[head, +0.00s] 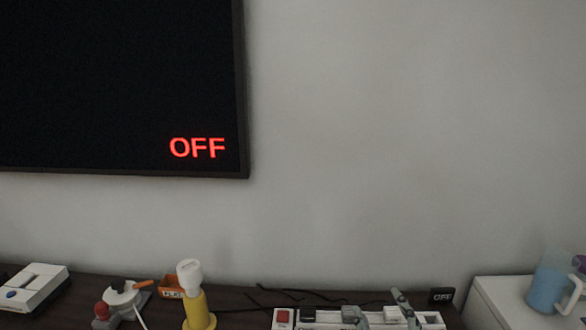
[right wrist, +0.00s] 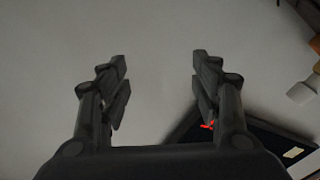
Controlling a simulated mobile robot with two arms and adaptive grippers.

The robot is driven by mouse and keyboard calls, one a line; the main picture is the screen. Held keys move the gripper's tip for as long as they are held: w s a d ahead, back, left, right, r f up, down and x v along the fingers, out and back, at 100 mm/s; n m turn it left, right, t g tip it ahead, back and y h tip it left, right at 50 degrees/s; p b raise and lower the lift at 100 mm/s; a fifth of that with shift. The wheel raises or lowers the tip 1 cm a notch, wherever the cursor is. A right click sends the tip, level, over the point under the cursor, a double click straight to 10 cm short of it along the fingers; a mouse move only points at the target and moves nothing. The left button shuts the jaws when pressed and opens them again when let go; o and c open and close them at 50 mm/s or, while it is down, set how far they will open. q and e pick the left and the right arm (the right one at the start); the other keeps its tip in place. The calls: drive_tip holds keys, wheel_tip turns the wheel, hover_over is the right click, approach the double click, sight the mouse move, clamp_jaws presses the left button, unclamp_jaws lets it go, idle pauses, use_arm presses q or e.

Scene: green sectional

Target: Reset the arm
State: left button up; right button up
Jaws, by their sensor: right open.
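My right gripper (right wrist: 160,85) shows in the right wrist view. Its two dark fingers stand wide apart with nothing between them, and a plain grey wall lies behind them. In the head view I cannot clearly make out this gripper among the grey shapes at the bottom edge. My left gripper is in neither view.
A black screen (head: 110,85) reading red "OFF" hangs on the wall. Below, a dark surface (head: 240,300) holds a white device (head: 32,288), a yellow white-topped object (head: 195,308) and a power strip (head: 430,318). A blue pitcher (head: 548,285) stands on a white cabinet (head: 500,292).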

drive_tip(key=s+d+f+m+g+h, duration=0.1)
drive_tip(key=s+d+f+m+g, duration=0.15)
drive_tip(key=f, duration=0.25)
drive_tip(key=s+d+f+m+g+h, duration=0.1)
drive_tip(key=s+f+g, duration=0.15)
drive_tip(key=f, duration=0.25)
drive_tip(key=s+f+m+g, duration=0.1)
drive_tip(key=s+f+g, duration=0.25)
drive_tip(key=s, duration=0.35)
drive_tip(key=s+f+g+y, duration=0.1)
drive_tip(key=s+f+g, duration=0.2)
drive_tip(key=s+f, duration=0.35)
drive_tip(key=s+f+m+g, duration=0.1)
drive_tip(key=s+f+g, duration=0.2)
drive_tip(key=s, duration=0.6)
wheel_tip(320, 180, down, 26)
drive_tip(key=g, duration=0.2)
drive_tip(key=s+d+f, duration=0.2)
drive_tip(key=s+f, duration=1.4)
drive_tip(key=s, duration=0.2)
drive_tip(key=shift+d+f+n+g, duration=0.3)
drive_tip(key=shift+d+n+g, duration=0.05)
drive_tip(key=shift+d+n, duration=0.1)
